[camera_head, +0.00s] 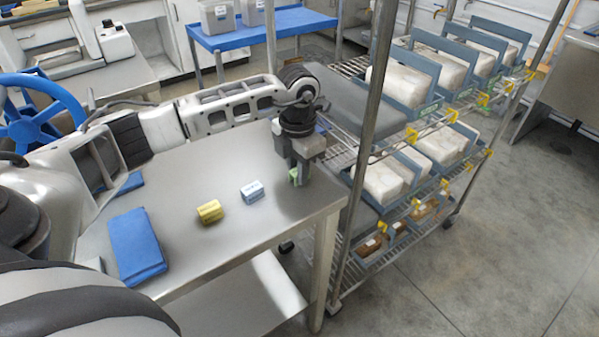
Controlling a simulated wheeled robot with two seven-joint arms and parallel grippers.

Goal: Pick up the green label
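The green label (293,177) is a small green piece near the right end of the steel table. Only a sliver of it shows, and the rest is hidden by my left gripper. My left gripper (299,178) points down at the table, with its fingertips right at the green label. I cannot tell whether the fingers are closed on it or only around it. A yellow label roll (210,212) and a white-and-blue label roll (252,192) lie on the table to the left of it. My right gripper is not in view.
The steel table (185,258) also holds a folded blue cloth (137,245) at its left. A wire rack (372,235) with white bags in blue-grey trays stands close on the right, its post near my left gripper. A blue cart (262,28) stands behind.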

